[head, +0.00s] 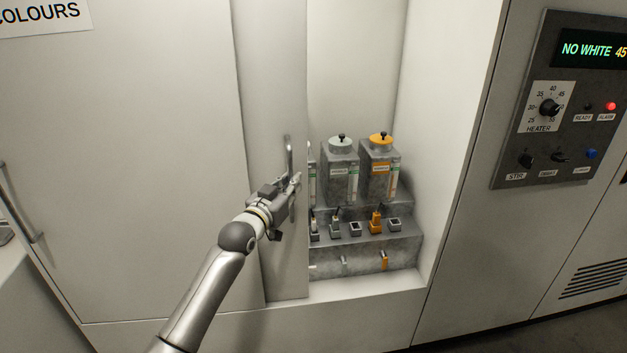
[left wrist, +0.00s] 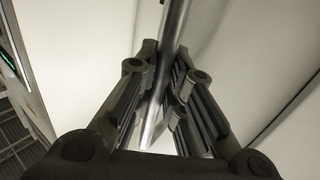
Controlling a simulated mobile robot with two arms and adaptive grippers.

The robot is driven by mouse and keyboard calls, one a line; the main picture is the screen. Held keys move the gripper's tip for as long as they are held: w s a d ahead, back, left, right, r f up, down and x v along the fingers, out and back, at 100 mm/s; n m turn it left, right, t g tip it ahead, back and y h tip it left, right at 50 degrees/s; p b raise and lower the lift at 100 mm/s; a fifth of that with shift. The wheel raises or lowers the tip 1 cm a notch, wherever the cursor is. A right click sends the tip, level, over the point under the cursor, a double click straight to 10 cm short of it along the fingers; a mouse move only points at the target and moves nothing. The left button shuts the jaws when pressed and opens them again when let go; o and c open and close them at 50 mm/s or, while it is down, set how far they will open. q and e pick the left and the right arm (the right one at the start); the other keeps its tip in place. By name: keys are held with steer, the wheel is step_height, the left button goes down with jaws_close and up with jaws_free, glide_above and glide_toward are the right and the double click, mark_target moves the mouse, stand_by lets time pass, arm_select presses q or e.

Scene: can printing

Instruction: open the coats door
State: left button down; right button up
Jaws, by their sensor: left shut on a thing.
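The pale coats door (head: 272,70) stands open, and I see into the lit compartment to its right. Its upright metal bar handle (head: 289,150) is near the door's right edge. My left gripper (head: 292,182) is at this handle and shut on it. In the left wrist view the handle bar (left wrist: 177,25) runs between the two fingers of the gripper (left wrist: 165,58). Part of the handle is hidden behind the fingers. My right gripper is in neither view.
Inside the compartment, a grey-lidded canister (head: 341,170) and an orange-lidded canister (head: 380,165) stand on a stepped grey unit (head: 405,250). Left is a closed cabinet front (head: 140,170) with a bar handle (head: 22,205). Right is a control panel (head: 560,105) with a red lamp.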

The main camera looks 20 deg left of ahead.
arm_select(q)
steer(key=s+a, duration=0.3)
steer(key=a, duration=0.2)
steer(key=shift+s, duration=0.25)
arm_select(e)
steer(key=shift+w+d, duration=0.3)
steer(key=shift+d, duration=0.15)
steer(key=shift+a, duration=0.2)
arm_select(q)
steer(key=c, duration=1.5)
jaws_free()
steer(key=s, duration=1.2)
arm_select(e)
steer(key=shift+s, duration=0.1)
